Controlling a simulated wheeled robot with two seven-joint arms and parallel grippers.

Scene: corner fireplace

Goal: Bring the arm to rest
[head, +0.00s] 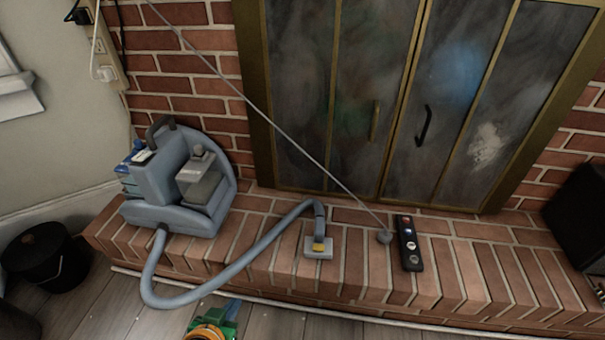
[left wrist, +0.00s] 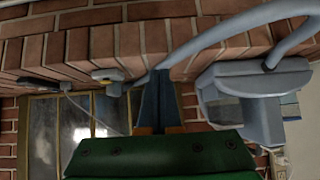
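My left gripper (head: 232,306) shows at the bottom edge of the head view, green and orange, in front of the brick hearth. In the left wrist view the green gripper body fills the lower middle, and its two dark blue-grey fingers (left wrist: 161,72) point up, side by side with no clear gap. They look shut, with nothing seen between them. The left wrist picture is upside down, with the hearth at the top. The fingers appear apart from the things on the hearth. Most of my left arm is out of frame. My right gripper shows in neither view.
A grey-blue cleaning machine (head: 160,195) stands on the brick hearth (head: 265,262); its hose (head: 200,295) loops over the front edge to a nozzle (head: 319,247). A black bucket (head: 45,258) stands left.

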